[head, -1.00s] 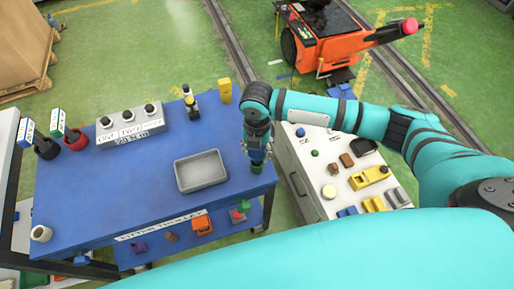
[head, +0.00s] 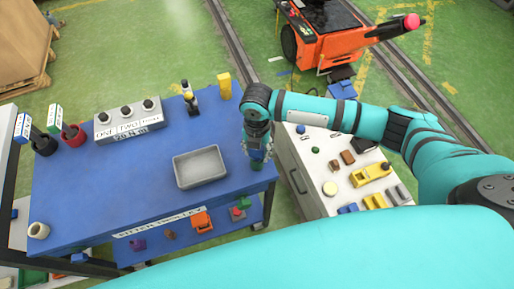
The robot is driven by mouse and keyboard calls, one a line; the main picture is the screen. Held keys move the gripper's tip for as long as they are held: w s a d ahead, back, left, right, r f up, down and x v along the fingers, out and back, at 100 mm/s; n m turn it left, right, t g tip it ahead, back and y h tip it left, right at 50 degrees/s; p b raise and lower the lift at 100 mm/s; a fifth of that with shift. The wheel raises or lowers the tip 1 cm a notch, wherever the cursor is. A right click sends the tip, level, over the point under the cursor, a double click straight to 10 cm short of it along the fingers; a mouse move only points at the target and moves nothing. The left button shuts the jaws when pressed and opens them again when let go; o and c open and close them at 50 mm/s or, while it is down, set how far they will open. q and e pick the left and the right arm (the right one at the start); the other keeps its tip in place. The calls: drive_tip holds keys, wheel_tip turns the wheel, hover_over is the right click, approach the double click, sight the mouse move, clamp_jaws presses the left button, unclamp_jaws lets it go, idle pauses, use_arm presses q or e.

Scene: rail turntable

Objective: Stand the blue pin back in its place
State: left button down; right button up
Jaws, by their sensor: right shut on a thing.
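My right gripper (head: 257,157) points down over the right end of the blue table (head: 110,195), to the right of the grey tray. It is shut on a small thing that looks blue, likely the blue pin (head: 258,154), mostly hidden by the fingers. A small green thing (head: 257,167) shows just below the fingertips; whether it touches the held thing I cannot tell. A grey block (head: 130,124) with three black round tops and labels, among them ONE and TWO, stands at the back of the table. My left gripper is not in view.
An empty grey tray (head: 200,168) lies mid-table. A yellow block (head: 224,86), a black-and-yellow item (head: 189,98), and red (head: 72,134) and black (head: 43,143) holders stand along the back and left. A white cabinet (head: 330,205) with several small parts is at right.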

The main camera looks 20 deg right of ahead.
drive_tip(key=shift+f+b, duration=0.35)
drive_tip(key=shift+f, duration=0.35)
drive_tip(key=o, duration=1.4)
drive_tip(key=shift+c, duration=0.2)
drive_tip(key=shift+r, duration=0.1)
wheel_tip(320, 180, up, 12)
drive_tip(key=shift+f, duration=0.1)
